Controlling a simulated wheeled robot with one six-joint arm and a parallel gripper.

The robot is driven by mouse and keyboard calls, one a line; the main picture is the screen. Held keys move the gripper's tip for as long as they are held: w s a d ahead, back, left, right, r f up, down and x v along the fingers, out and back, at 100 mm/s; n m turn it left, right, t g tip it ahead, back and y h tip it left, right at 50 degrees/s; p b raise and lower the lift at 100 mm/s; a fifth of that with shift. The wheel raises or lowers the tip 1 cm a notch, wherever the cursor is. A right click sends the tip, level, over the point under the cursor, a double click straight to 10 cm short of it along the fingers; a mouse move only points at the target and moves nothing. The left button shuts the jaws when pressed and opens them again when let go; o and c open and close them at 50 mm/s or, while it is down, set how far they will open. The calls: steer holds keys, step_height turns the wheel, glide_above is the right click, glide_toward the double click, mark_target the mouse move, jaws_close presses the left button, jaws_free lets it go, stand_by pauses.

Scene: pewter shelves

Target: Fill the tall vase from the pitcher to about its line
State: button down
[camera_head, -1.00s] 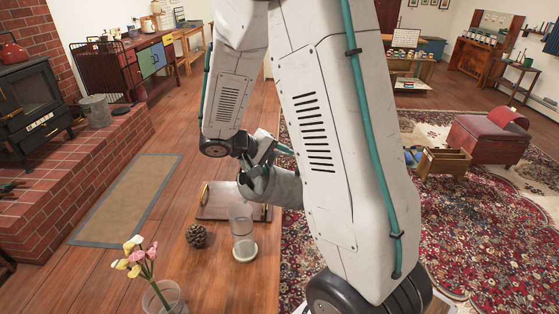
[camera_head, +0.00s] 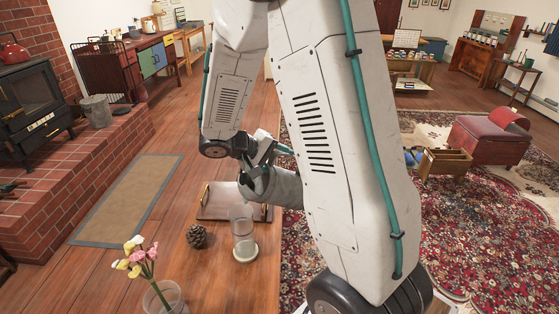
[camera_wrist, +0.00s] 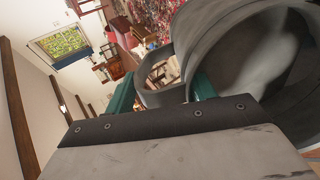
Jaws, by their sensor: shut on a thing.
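The pitcher (camera_head: 278,187) is grey and tilted, its mouth at the lower left, above the tall vase (camera_head: 242,226). The vase is clear, upright glass on a pale round coaster (camera_head: 243,254) on the wooden table. I cannot make out a stream, the vase's line or its liquid level. My gripper (camera_head: 264,150) is shut on the pitcher's handle, partly hidden by my arm. In the wrist view the teal fingers of my gripper (camera_wrist: 162,92) are at the handle loop; the pitcher's open mouth (camera_wrist: 285,50) faces the camera, with a pale patch inside.
A pine cone (camera_head: 196,236) lies left of the vase. A glass of flowers (camera_head: 163,298) stands at the table's near edge. A tray with brass handles (camera_head: 215,212) lies behind the vase. A brick hearth (camera_head: 95,160) is to the left; a patterned rug (camera_head: 440,230) covers the right floor.

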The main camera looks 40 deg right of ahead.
mark_target(274, 156)
steer(key=shift+w+a+r+g+h, duration=0.15)
steer(key=shift+w+a+r+h, duration=0.05)
steer(key=shift+a+r+h, duration=0.45)
steer(key=shift+w+a+r+g+h, duration=0.15)
steer(key=shift+w+a+r+h, duration=0.05)
steer(key=shift+a+r+h, duration=0.45)
stand_by(6.7)
